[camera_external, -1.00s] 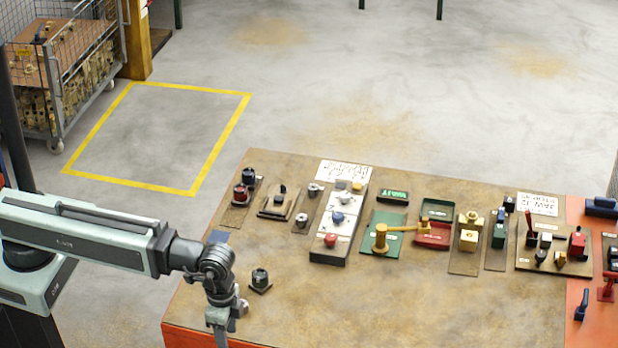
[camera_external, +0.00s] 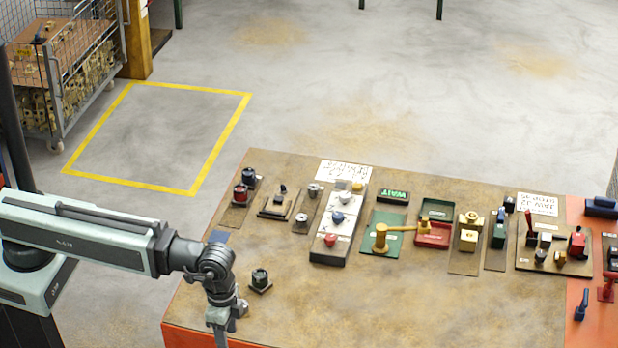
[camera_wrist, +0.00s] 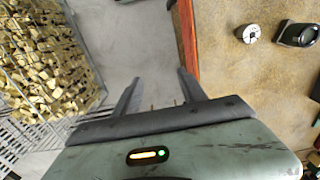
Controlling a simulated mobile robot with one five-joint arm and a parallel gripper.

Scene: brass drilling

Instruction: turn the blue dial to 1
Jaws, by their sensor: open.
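The blue dial (camera_external: 338,217) sits on a pale panel block (camera_external: 344,236) on the workbench, between a whitish knob (camera_external: 345,198) and a red knob (camera_external: 330,240). Its pointer and any numbers are too small to read. My gripper (camera_external: 221,326) is at the bench's left front corner, well to the left of and nearer than the dial; its tips are cut off by the frame's lower edge. In the wrist view my gripper (camera_wrist: 155,86) is open and empty, with its two fingers apart over the floor. The blue dial cannot be made out there.
A dark green knob (camera_external: 260,279) stands alone near my gripper. The front middle of the bench is clear. A wire cart (camera_wrist: 45,65) shows left in the wrist view.

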